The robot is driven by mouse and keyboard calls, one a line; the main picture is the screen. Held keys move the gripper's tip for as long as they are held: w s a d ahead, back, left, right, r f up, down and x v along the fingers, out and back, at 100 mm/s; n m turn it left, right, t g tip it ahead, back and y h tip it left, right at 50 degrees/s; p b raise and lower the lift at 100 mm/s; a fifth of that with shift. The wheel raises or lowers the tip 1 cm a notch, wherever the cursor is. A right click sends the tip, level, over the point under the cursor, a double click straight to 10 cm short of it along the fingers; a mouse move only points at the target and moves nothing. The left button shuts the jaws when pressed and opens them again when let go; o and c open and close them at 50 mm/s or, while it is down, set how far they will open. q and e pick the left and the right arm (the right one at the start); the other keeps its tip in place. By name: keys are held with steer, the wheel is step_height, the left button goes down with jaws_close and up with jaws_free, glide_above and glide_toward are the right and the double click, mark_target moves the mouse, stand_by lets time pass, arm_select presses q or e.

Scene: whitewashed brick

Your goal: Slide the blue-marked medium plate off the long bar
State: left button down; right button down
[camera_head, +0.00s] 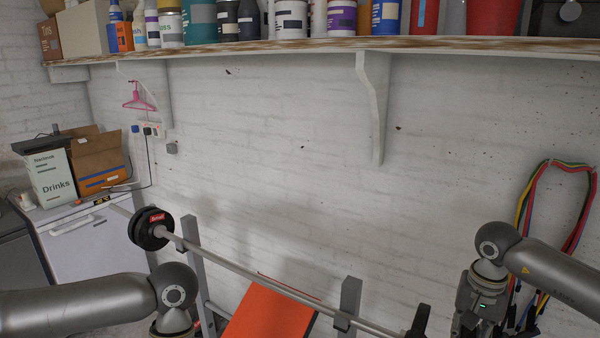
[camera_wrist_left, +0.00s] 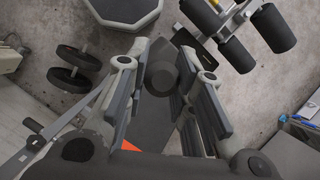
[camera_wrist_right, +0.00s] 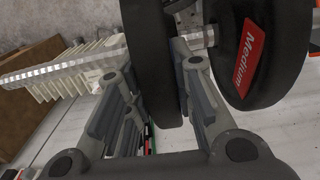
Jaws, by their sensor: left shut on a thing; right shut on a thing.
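The long bar (camera_head: 270,275) lies across the rack uprights. My right gripper (camera_head: 470,318) is at its right end. In the right wrist view my right gripper (camera_wrist_right: 160,125) is shut on a black plate (camera_wrist_right: 150,60), whose rim runs between the fingers. The bar's ridged silver sleeve (camera_wrist_right: 60,74) shows to the left of that plate. A second black plate (camera_wrist_right: 262,45) with a red "Medium" label is on the right. No blue mark shows on either plate. In the left wrist view my left gripper (camera_wrist_left: 160,105) is shut on a dark thing I cannot identify.
Black plates (camera_head: 150,230) with a red label sit at the bar's left end. An orange bench (camera_head: 268,312) is below the bar. A shelf (camera_head: 250,46) with cans and bottles overhangs. Coloured bands (camera_head: 525,205) hang at right.

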steer(key=shift+d+r, duration=0.15)
steer(key=shift+r, duration=0.15)
arm_select(q)
steer(key=shift+f+b, duration=0.3)
steer(key=shift+b, duration=0.05)
arm_select(e)
steer(key=shift+s+d, duration=0.4)
steer(key=shift+d, duration=0.25)
steer(key=shift+s+d, duration=0.35)
steer(key=shift+d, duration=0.3)
steer(key=shift+s+d, duration=0.4)
steer(key=shift+d, duration=0.25)
steer(key=shift+s+d, duration=0.1)
steer(key=shift+d, duration=0.05)
arm_select(q)
steer(key=shift+f+b, duration=0.35)
arm_select(e)
steer(key=shift+s+d, duration=0.6)
steer(key=shift+d, duration=0.4)
steer(key=shift+s+d, duration=0.6)
steer(key=shift+d, duration=0.35)
steer(key=shift+s+d, duration=0.1)
steer(key=shift+d, duration=0.05)
arm_select(q)
steer(key=shift+f+b, duration=0.4)
arm_select(e)
steer(key=shift+s+d, duration=0.65)
steer(key=shift+d, duration=0.35)
steer(key=shift+s+d, duration=0.6)
steer(key=shift+d, duration=0.4)
